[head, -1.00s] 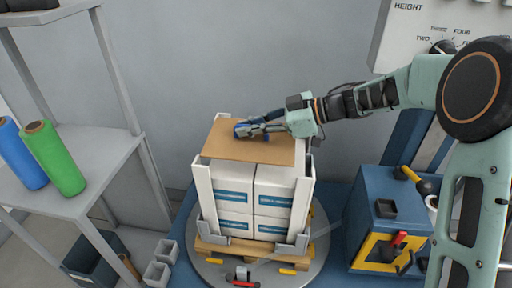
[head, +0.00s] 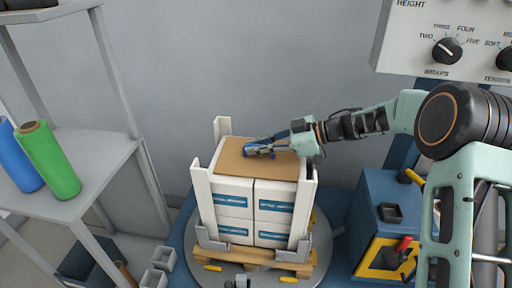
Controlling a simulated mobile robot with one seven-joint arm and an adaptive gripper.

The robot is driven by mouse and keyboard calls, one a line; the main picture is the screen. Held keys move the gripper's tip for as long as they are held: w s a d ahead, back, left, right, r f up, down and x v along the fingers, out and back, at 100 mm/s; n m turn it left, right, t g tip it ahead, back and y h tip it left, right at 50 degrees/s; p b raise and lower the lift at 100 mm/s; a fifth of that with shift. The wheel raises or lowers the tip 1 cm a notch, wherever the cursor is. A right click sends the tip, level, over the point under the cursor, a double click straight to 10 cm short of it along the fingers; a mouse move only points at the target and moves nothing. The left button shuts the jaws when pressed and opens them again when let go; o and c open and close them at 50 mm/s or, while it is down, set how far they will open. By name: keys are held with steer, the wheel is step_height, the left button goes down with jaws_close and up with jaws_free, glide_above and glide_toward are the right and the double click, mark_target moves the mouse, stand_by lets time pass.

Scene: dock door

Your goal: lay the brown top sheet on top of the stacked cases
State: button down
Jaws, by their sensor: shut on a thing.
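The brown top sheet (head: 240,170) lies flat over the top of the stacked cases (head: 233,203), between the upright white corner posts. The cases are white with blue labels and stand on a wooden pallet (head: 262,263). My gripper (head: 250,151) reaches in from the right and is shut on the sheet near its back part. Whether the sheet rests fully on the cases or sits slightly above them at the back, I cannot tell.
White corner posts (head: 204,203) rise at the stack's corners. A grey shelf (head: 85,165) with a green roll (head: 48,160) and a blue roll (head: 18,160) stands at left. A blue cabinet (head: 378,215) is at right, below a control panel (head: 450,45).

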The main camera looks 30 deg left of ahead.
steer(key=c, duration=2)
jaws_free()
steer(key=p+v, duration=0.2)
steer(key=v, duration=1)
